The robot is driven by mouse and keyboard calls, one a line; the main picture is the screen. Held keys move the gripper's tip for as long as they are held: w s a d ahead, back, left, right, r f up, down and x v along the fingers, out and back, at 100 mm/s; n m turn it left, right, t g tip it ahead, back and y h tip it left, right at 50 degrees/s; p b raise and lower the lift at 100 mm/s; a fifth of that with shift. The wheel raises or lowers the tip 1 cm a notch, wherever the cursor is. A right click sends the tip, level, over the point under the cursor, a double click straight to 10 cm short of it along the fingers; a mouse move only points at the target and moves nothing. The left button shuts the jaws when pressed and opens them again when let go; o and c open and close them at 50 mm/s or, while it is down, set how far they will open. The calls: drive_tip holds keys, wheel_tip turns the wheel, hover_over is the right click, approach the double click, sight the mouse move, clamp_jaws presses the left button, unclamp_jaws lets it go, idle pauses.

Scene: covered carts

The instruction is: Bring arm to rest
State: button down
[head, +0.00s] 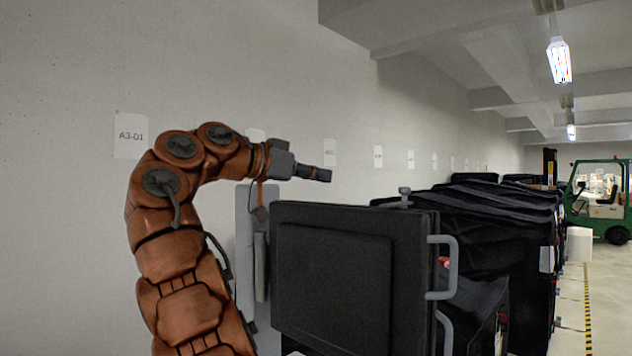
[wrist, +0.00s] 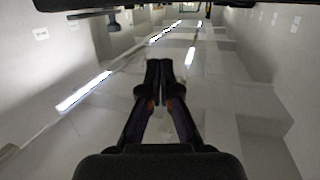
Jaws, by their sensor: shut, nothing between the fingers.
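My arm shows in the head view, rising from the bottom left and bending over to the right. My gripper (head: 328,175) is at its end, pointing right, above the top edge of a black panel. In the wrist view my gripper (wrist: 159,64) has its two dark fingers together, with nothing between them. Behind the fingers that view shows ceiling beams and lamps.
A black cart panel (head: 335,290) with grey handles (head: 442,268) stands below my gripper. Black covered carts (head: 500,225) line the wall behind it. A green forklift (head: 600,205) is at the far right.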

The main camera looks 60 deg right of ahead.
drive_tip(key=shift+w, duration=0.2)
drive_tip(key=w+a+f+n+t+y, duration=0.1)
drive_tip(key=w+a+f+n+t, duration=0.15)
drive_tip(key=f+n, duration=0.3)
drive_tip(key=w+a+f+n+t+y, duration=0.1)
drive_tip(key=w+a+f+n+t, duration=0.1)
drive_tip(key=w+f+n, duration=0.3)
drive_tip(key=s+a+f+n+t+y, duration=0.1)
drive_tip(key=a+f+n+y, duration=0.1)
drive_tip(key=a+f, duration=0.5)
drive_tip(key=s+a+f+n+t+y, duration=0.1)
drive_tip(key=a+f+n+y, duration=0.2)
drive_tip(key=f, duration=0.7)
drive_tip(key=s+a+f+n+y, duration=0.2)
drive_tip(key=s+a+f, duration=0.4)
drive_tip(key=a+f, duration=0.2)
drive_tip(key=s+a+f+n+y, duration=0.2)
drive_tip(key=s+a+f, duration=0.3)
drive_tip(key=a+f, duration=0.4)
drive_tip(key=s+a+f+n+g+y, duration=0.1)
drive_tip(key=s+a+f+n+y, duration=0.2)
drive_tip(key=s+a+f, duration=0.3)
drive_tip(key=a+f+n, duration=0.1)
drive_tip(key=a+f, duration=0.1)
drive_tip(key=a, duration=0.3)
drive_tip(key=shift+s+a+f, duration=0.2)
drive_tip(key=shift+s+f, duration=0.1)
drive_tip(key=shift+s, duration=0.05)
